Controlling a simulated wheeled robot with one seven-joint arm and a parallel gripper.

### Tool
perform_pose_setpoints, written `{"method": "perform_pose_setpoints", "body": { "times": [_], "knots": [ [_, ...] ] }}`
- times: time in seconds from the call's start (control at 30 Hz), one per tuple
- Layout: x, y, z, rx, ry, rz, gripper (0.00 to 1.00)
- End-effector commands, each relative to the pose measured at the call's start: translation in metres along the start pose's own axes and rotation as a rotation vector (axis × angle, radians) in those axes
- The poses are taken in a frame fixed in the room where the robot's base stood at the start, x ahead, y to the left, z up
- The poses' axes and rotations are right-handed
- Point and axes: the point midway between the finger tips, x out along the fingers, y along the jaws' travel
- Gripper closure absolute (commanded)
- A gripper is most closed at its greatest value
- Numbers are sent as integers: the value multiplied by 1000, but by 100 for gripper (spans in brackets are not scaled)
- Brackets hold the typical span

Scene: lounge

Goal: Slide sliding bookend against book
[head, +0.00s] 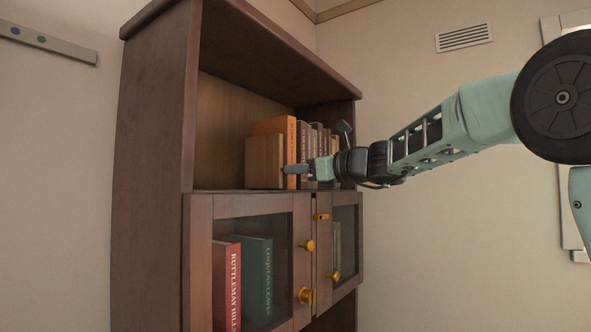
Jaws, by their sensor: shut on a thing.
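The sliding bookend (263,162) is a light tan wooden block standing upright on the open shelf, at the left end of a row of books. The book beside it is orange (291,142), upright and taller than the bookend. From this angle I cannot tell whether they touch. My gripper (288,170) reaches in from the right, its fingertips at the bookend's front right edge, and it is shut on the bookend. Its fingers hide the lower part of the orange book, and the far finger is hard to make out.
More upright brown books (316,138) stand to the right, partly behind my gripper. The shelf (225,186) is bare left of the bookend. Below are glass cabinet doors with brass knobs (307,246) and books inside. The cabinet's side wall (155,170) bounds the left.

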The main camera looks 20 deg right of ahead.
Motion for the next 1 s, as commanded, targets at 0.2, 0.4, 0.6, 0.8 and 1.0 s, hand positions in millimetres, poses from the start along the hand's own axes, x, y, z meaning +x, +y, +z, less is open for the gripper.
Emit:
{"method": "perform_pose_setpoints", "body": {
  "times": [0.2, 0.4, 0.6, 0.8, 1.0],
  "knots": [
    [0, 1, 0, 0, -1, 1, 59],
    [0, 1, 0, 0, 0, 1, 59],
    [-17, 0, -2, -3, -2, -2, 59],
    [-59, 1, -4, -4, -3, -3, 59],
    [-107, 1, -4, -3, -3, -4, 59]
  ]
}}
